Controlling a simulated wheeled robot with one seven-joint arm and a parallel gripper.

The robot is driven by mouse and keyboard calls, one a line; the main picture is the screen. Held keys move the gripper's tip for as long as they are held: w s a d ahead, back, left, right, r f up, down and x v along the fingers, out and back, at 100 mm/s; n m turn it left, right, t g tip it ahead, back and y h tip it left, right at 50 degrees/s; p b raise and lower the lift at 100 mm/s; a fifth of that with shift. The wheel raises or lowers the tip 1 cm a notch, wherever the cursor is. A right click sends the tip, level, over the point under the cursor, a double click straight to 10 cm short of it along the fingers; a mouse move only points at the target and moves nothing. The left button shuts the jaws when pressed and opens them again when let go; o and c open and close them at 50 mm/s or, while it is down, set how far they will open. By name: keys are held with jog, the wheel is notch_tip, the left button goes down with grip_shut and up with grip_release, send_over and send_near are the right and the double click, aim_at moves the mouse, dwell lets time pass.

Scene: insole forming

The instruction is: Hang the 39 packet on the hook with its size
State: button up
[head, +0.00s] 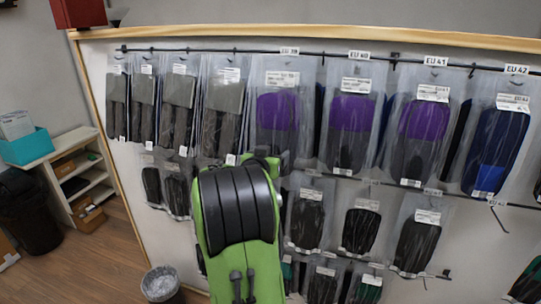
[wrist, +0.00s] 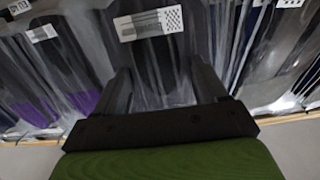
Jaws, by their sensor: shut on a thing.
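In the wrist view, my gripper (wrist: 163,82) has its dark fingers on either side of a clear packet with a dark insole (wrist: 150,62) and is shut on it. The packet's white label (wrist: 150,23) shows, but its size is too small to read. In the head view my green and black arm reaches to the wall rack and hides the gripper and held packet. The EU 39 sign (head: 289,50) is on the top rail. A packet with purple and grey insoles (head: 277,112) hangs below it.
The EU 40 (head: 359,55), EU 41 (head: 435,61) and EU 42 (head: 516,70) signs follow to the right, with packets below. Grey packets (head: 225,102) hang to the left. Lower rows hold black insole packets (head: 304,221). A bare hook (head: 497,218) shows at the lower right.

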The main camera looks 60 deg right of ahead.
jog(key=shift+w+d+p, duration=0.45)
jog(key=shift+d+p, duration=0.15)
jog(key=shift+d, duration=0.1)
jog(key=shift+d+p, duration=0.65)
jog(key=shift+d, duration=0.1)
jog(key=s+p+x, duration=0.1)
jog(key=p+x, duration=0.1)
jog(key=x, duration=0.3)
jog(key=shift+w+d+f, duration=0.4)
jog(key=shift+w, duration=0.15)
jog(key=shift+r, duration=0.1)
jog(key=shift+b, duration=0.55)
